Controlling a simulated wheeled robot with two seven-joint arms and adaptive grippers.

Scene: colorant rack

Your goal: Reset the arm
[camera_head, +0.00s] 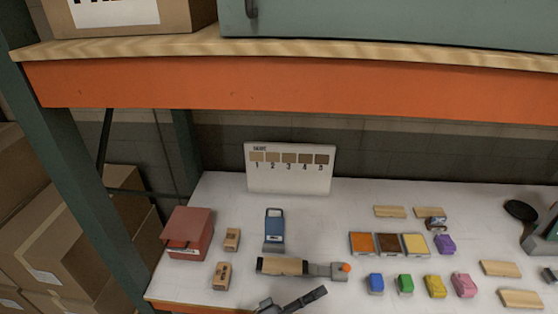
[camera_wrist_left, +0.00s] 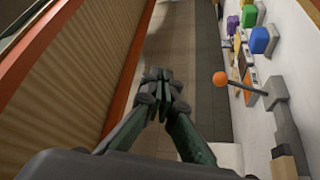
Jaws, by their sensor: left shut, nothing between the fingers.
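My left gripper (camera_head: 300,300) shows at the bottom edge of the head view, in front of a wood-and-grey tool with an orange knob (camera_head: 345,267). In the left wrist view its dark fingers (camera_wrist_left: 163,78) are together with nothing between them. They are apart from the orange knob (camera_wrist_left: 220,78), which lies to their right in that view. My right gripper is in neither view.
The white table (camera_head: 210,196) holds a red box (camera_head: 188,233), a blue device (camera_head: 274,228), wooden blocks and several coloured blocks. A card numbered 1 to 5 (camera_head: 290,182) stands at the back. An orange shelf beam (camera_head: 280,84) crosses above the table.

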